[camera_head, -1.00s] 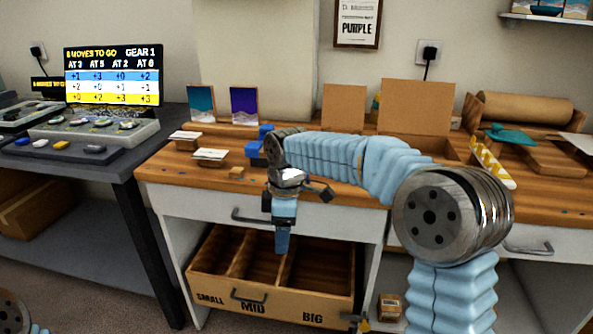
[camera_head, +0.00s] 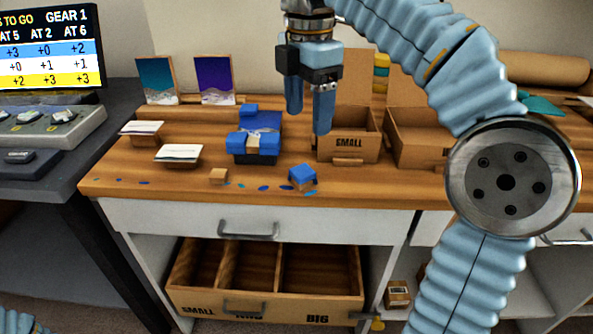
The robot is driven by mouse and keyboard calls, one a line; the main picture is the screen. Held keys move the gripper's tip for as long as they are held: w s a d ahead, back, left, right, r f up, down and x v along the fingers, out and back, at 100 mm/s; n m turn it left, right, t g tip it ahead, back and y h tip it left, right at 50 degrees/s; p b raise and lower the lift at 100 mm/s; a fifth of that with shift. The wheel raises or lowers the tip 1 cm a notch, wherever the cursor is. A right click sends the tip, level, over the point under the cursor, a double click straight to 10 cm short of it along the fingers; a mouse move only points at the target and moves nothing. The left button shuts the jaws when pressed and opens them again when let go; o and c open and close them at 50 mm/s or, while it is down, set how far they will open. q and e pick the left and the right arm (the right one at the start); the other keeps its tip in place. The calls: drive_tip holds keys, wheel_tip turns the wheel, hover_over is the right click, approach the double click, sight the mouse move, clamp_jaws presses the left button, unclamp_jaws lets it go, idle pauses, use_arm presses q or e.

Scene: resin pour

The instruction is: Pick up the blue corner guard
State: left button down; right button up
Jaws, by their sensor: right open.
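A small blue piece (camera_head: 302,175), which looks like the blue corner guard, sits near the front edge of the wooden worktop (camera_head: 130,172). Its top is blue and its lower front is tan. More blue corner-like pieces sit on a dark blue block or panel (camera_head: 257,124) further back and left. My right gripper (camera_head: 308,116) points down above the worktop, open and empty. It is above and behind the small blue piece in the picture, apart from it. My left gripper is not in view.
Blue flecks lie along the front edge. An open divided drawer (camera_head: 265,300) is below.

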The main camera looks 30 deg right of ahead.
drive_tip(key=b, duration=0.1)
hover_over(302, 170)
drive_tip(key=f, duration=0.5)
drive_tip(key=shift+s+d+f, duration=0.2)
drive_tip(key=shift+s, duration=0.1)
drive_tip(key=f, duration=0.2)
drive_tip(key=f+b, duration=0.1)
drive_tip(key=f, duration=0.3)
drive_tip(key=shift+w+a, duration=0.2)
drive_tip(key=shift+w, duration=0.05)
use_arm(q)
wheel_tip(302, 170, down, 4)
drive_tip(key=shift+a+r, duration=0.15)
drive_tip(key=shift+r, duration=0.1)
use_arm(e)
drive_tip(key=shift+r, duration=0.1)
drive_tip(key=c, duration=1.1)
drive_tip(key=shift+r, duration=0.1)
